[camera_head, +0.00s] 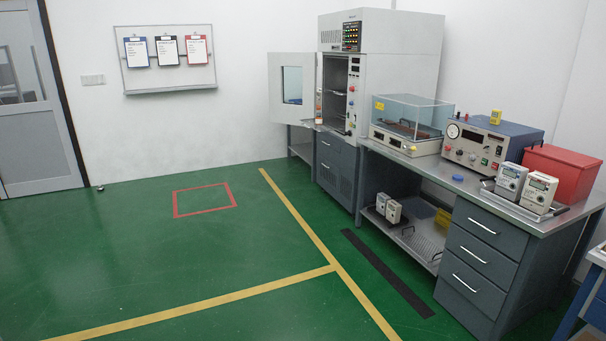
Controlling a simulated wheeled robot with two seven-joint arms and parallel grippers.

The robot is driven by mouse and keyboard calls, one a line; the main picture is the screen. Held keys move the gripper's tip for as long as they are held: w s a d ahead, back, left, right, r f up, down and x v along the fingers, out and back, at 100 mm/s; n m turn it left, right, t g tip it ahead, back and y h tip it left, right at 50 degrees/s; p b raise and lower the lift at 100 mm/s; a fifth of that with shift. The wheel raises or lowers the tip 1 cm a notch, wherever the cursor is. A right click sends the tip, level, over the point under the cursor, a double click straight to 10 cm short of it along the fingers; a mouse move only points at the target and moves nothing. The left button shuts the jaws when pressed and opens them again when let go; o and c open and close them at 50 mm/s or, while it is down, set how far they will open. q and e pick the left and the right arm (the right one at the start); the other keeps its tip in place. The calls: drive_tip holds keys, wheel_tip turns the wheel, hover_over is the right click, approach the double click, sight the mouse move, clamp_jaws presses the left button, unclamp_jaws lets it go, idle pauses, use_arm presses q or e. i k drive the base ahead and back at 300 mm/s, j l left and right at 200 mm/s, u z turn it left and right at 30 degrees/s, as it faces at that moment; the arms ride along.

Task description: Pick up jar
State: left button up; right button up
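I cannot clearly make out a jar in the head view. A small narrow item with an orange-brown part (318,108) shows at the left side of the open chamber of the tall grey cabinet (398,50), too small to identify. A small round blue object (458,178) lies on the front of the workbench (425,165). Neither of my grippers is in view.
The cabinet's windowed door (276,85) stands open to the left. The bench holds a clear-lidded box (410,115), a test instrument (475,145), a red bin (562,172) and meters (540,190). The green floor (130,260) is clear.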

sight(319, 119)
drive_tip(key=i, duration=5.3)
